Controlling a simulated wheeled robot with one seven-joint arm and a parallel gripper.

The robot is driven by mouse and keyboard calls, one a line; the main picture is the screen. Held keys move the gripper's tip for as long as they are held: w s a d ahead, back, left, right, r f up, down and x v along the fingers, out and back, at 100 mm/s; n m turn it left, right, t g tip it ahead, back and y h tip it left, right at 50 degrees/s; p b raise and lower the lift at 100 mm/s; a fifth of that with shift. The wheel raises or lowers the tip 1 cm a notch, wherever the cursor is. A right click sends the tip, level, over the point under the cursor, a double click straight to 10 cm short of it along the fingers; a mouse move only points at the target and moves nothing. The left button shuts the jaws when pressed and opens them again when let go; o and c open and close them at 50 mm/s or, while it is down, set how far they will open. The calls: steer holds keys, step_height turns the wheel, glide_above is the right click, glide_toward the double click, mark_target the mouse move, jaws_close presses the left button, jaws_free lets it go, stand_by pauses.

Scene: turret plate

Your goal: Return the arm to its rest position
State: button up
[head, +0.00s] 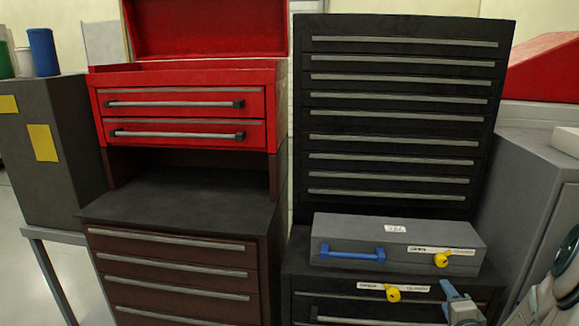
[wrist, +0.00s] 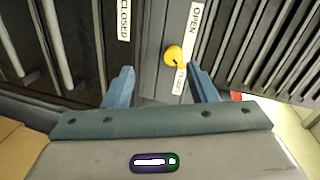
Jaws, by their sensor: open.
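My gripper (head: 458,303) is at the lower right of the head view, in front of the black cabinet and below the grey box. In the wrist view my gripper (wrist: 161,84) has its two blue-grey fingers spread apart with nothing held between them. A yellow knob (wrist: 174,54) shows just beyond the fingertips, near the right finger, between labels reading CLOSED and OPEN. I cannot tell whether a finger touches it. My arm shows at the right edge of the head view.
The grey box (head: 345,233) with a blue handle and a yellow knob (head: 442,259) sits on the black cabinet (head: 300,262). Another yellow knob (head: 393,293) is below it. A red and brown drawer cabinet (head: 180,215) stands left, a grey cabinet (head: 520,185) right.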

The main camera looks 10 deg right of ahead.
steer(key=a+r+n+g+p, duration=0.2)
steer(key=a+r+n+g, duration=0.25)
steer(key=a, duration=0.25)
steer(key=a+r+n+g+p, duration=0.2)
steer(key=a+r+n+g, duration=0.1)
steer(key=a+n, duration=0.3)
steer(key=s+a+r+n+g+y+p, duration=0.1)
steer(key=s+a+r+n+g+y, duration=0.1)
steer(key=s+a, duration=0.5)
steer(key=s+a+r+n+g+y+p, duration=0.1)
steer(key=s+a+r+n+g+p, duration=0.1)
steer(key=s+a+r+n, duration=0.3)
steer(key=s+a+r+g, duration=0.1)
steer(key=s+a, duration=0.2)
steer(key=shift+a+y, duration=0.4)
steer(key=shift+n, duration=0.25)
